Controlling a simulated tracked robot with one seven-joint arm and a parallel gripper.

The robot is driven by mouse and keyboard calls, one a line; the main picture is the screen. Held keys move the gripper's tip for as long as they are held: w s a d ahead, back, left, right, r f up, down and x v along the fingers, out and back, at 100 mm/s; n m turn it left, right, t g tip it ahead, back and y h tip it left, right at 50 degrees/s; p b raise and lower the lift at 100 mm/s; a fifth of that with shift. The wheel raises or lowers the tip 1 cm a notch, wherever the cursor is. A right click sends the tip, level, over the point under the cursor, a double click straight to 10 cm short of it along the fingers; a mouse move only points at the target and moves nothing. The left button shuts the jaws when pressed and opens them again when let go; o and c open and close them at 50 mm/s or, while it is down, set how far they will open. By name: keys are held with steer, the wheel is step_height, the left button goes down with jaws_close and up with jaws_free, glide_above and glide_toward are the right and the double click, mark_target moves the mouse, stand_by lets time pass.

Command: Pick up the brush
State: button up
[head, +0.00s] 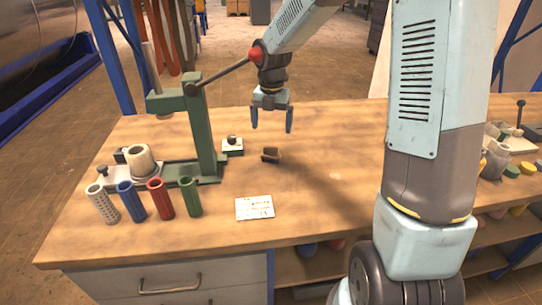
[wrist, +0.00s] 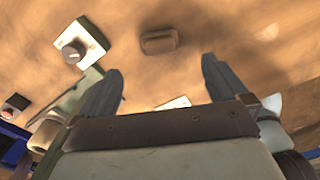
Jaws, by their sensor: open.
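A small dark brown block-like object, which looks like the brush (head: 270,155), lies on the wooden workbench (head: 320,195) near its middle. It also shows in the wrist view (wrist: 159,41), top centre, just beyond the fingertips. No bristles can be made out. My gripper (head: 271,128) is open and empty, pointing down above the bench. Its two fingers stand apart in the wrist view (wrist: 161,68), and the brush lies past the gap between them, untouched.
A green press (head: 202,130) stands left of the brush. A white block with a dark knob (head: 232,147) sits between them. A white card (head: 254,207) lies in front. Several coloured tubes (head: 160,198) stand front left. Jars (head: 495,160) crowd the right end. Bench right of the brush is clear.

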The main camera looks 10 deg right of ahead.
mark_target(271, 147)
step_height(271, 147, down, 11)
steer(key=shift+a+r, duration=0.1)
stand_by(0.6)
steer(key=shift+c, duration=0.5)
steer(key=c, duration=1.1)
step_height(271, 147, up, 10)
steer(key=shift+c, duration=0.2)
steer(key=o, duration=0.6)
steer(key=c, duration=0.4)
